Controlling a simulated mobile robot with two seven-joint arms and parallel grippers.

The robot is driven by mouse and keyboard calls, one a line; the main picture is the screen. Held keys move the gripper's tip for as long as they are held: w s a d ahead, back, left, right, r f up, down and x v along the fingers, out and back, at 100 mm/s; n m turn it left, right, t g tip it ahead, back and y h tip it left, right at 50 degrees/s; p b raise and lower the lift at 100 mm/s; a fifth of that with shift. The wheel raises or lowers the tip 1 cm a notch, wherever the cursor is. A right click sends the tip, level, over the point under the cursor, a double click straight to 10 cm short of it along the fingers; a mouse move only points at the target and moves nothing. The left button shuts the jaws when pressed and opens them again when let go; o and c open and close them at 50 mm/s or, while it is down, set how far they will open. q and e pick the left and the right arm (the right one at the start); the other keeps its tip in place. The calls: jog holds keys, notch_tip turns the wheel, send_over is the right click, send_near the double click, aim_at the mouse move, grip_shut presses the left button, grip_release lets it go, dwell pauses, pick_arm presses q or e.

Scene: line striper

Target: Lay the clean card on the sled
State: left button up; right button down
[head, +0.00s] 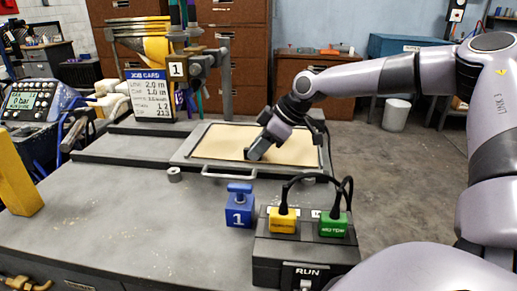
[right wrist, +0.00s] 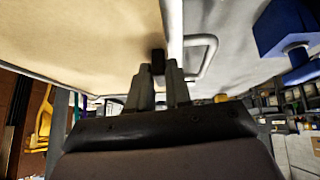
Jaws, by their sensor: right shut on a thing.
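The clean card (head: 215,142) is a plain tan sheet. It lies flat within the grey metal rim of the sled (head: 188,147), which has a loop handle (head: 228,173) at the front. My right gripper (head: 252,153) reaches down to the near part of the card and is shut on it at a small dark block. In the right wrist view, the card (right wrist: 80,35) fills the upper left, beside the sled's pale rim (right wrist: 174,30). The block (right wrist: 158,62) shows at my fingertips; their exact contact is partly hidden. My left gripper is out of view.
In front of the sled stand a blue block marked 1 (head: 239,210) and a dark control box (head: 300,256) with yellow and green cabled plugs. A job card (head: 146,97) stands behind left.

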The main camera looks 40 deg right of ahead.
jog(key=c, duration=1.1)
grip_release()
jog(key=shift+o, duration=0.2)
jog(key=shift+s+d+r, duration=0.1)
jog(key=shift+s+r, duration=0.1)
jog(key=shift+r, duration=0.35)
jog(key=p+v, duration=0.3)
jog(key=v, duration=0.8)
jog(key=shift+f, duration=0.1)
